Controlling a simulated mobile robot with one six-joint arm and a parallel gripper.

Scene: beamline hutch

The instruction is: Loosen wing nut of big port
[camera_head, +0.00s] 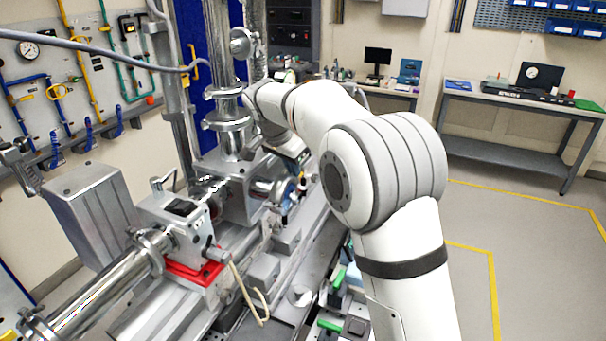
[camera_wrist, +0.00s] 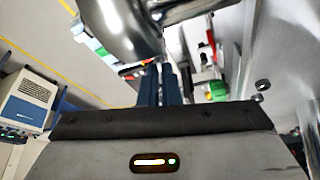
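The steel vacuum chamber (camera_head: 238,185) stands on the beamline, left of my arm. A short round port (camera_head: 268,188) sticks out of its right side; I take it to be the big port. In the wrist view a large shiny rounded metal part (camera_wrist: 115,25) lies just beyond my fingers. My gripper (camera_wrist: 163,72) shows there as two dark blue fingers close together, their tips beside dark metal under that part. I cannot make out a wing nut between them, and contact is unclear. In the head view my arm and wrist hide the fingertips.
Beam pipe (camera_head: 105,285) and a valve block on a red plate (camera_head: 192,270) stand front left. Rails and green-handled items (camera_head: 335,280) lie beneath my arm. A workbench (camera_head: 520,100) stands back right. Yellow-lined floor at right is clear.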

